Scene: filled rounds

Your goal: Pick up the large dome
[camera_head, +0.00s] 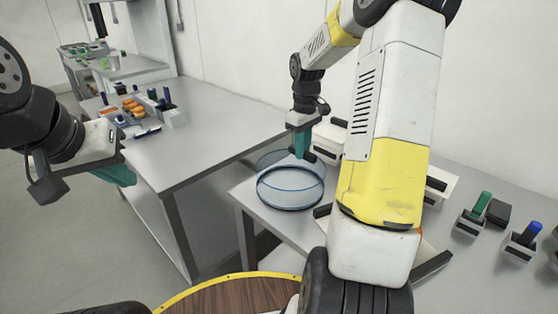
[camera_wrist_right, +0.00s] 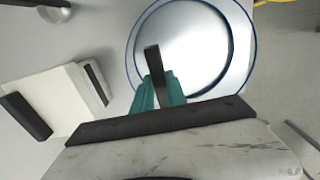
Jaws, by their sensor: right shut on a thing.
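The large dome (camera_head: 290,190) is clear with a blue-tinted rim. It is over the near left corner of the right-hand grey table in the head view. My right gripper (camera_head: 302,150) points down at the top of the dome, its teal fingers shut. In the right wrist view, the fingers (camera_wrist_right: 160,90) close around a dark upright handle, with the dome's round rim (camera_wrist_right: 253,45) beyond. I cannot tell whether the rim touches the table. My left gripper (camera_head: 118,175) is empty, off to the left, apart from everything; its finger gap is not clear.
A white box with black handles (camera_wrist_right: 60,100) lies beside the dome; my right arm hides part of that table (camera_head: 480,260). Holders with a green peg (camera_head: 481,205) and a blue peg (camera_head: 530,233) stand at right. The left table (camera_head: 205,130) has free room in front of its several items.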

